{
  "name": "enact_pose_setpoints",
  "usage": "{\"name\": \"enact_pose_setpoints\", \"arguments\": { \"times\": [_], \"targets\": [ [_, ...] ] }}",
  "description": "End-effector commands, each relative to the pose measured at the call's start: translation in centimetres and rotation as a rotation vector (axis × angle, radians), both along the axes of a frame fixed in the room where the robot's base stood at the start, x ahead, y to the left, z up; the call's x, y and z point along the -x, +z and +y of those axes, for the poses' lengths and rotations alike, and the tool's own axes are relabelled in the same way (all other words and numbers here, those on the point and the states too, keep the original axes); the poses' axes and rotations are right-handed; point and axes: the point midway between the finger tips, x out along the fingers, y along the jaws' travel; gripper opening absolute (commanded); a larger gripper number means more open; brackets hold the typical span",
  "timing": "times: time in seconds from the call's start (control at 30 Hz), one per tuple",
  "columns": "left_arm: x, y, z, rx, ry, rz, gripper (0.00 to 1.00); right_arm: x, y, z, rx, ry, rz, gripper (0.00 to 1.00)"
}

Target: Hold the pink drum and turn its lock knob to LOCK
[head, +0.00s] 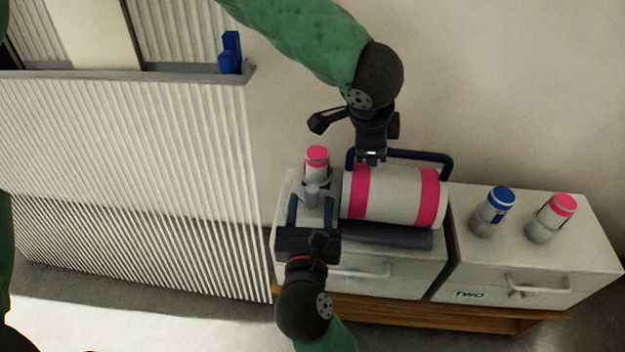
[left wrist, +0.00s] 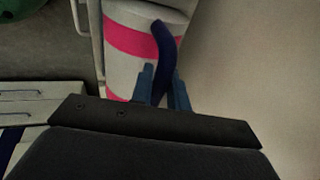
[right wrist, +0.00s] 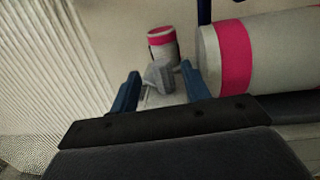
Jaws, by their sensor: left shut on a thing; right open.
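The drum (head: 390,195) is white with pink bands and lies on its side on a dark cradle (head: 390,235) atop a cabinet. A blue bar handle (head: 432,158) stands on its far side. My left gripper (head: 371,157) is shut on this handle; the left wrist view shows the handle (left wrist: 164,45) between its fingers. A grey knob (head: 312,194) is left of the drum's left end. My right gripper (head: 312,208) is open, with one finger on each side of the knob (right wrist: 159,75), in the right wrist view. No LOCK mark is readable.
A pink-capped bottle (head: 317,165) stands just behind the knob. A blue-capped bottle (head: 494,211) and another pink-capped bottle (head: 552,218) stand on the right cabinet (head: 590,245), marked TWO. A ribbed panel (head: 130,190) fills the left. A blue object (head: 230,55) sits on its ledge.

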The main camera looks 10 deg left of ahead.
Motion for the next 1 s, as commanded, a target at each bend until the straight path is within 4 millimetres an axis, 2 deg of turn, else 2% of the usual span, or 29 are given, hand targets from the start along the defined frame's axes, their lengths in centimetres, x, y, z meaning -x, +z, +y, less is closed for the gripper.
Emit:
{"name": "enact_pose_setpoints", "arguments": {
  "times": [0.2, 0.4, 0.6, 0.87, 0.9, 1.0],
  "targets": [
    [0.0, 0.0, 0.0, 0.001, 0.001, 0.000, 0.00, -3.4, 0.1, 0.2, 0.001, -0.001, -0.003, 0.47],
    [0.0, 0.0, 0.0, 0.001, 0.001, 0.000, 0.00, -5.7, 0.1, 0.4, 0.002, -0.001, -0.003, 0.47],
    [0.0, 0.0, 0.0, 0.001, 0.001, 0.000, 0.00, -6.7, 0.0, 0.4, 0.002, -0.001, 0.000, 0.47],
    [0.0, 0.0, 0.0, 0.001, 0.001, 0.000, 0.00, -6.9, 0.0, 0.5, 0.001, -0.002, 0.000, 0.47],
    [0.0, 0.0, 0.0, 0.001, 0.001, 0.000, 0.00, -6.9, 0.0, 0.5, 0.001, -0.002, 0.000, 0.45],
    [0.0, 0.0, 0.0, 0.001, 0.001, 0.000, 0.00, -6.8, 0.0, 0.5, 0.001, -0.002, -0.001, 0.25]
  ]
}}
